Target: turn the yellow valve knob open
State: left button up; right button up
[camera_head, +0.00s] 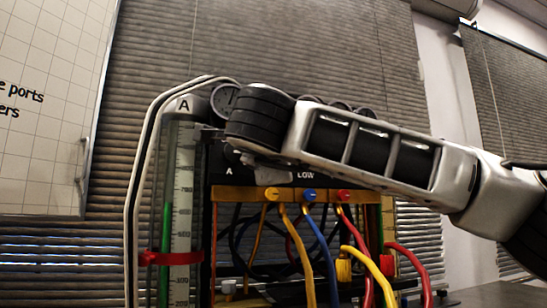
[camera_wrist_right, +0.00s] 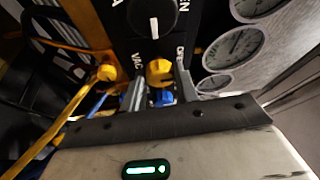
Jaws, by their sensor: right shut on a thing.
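The yellow valve knob (camera_wrist_right: 159,72) shows in the right wrist view, on a black panel below a black dial with a white pointer (camera_wrist_right: 153,24). My right gripper (camera_wrist_right: 160,80) has one grey finger on each side of the knob and is shut on it. Part of a blue fitting (camera_wrist_right: 164,98) shows between the fingers, nearer the palm. In the head view my right gripper (camera_head: 270,177) reaches in from the right, across the panel's upper front. It hides the knob there. My left gripper is not in view.
Orange, blue and red plugs with hoses (camera_head: 309,195) hang below the panel. A clear graduated tube (camera_head: 181,215) with a red clamp (camera_head: 168,258) and a bent metal pipe (camera_head: 130,205) stand at left. Round gauges (camera_wrist_right: 235,47) sit right of the knob in the wrist view.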

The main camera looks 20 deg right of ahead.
dwell(0.3)
jog(key=o, duration=1)
jog(key=shift+c, duration=0.2)
jog(key=b+v, duration=0.1)
jog(key=v, duration=1.5)
jog(key=shift+f, duration=0.15)
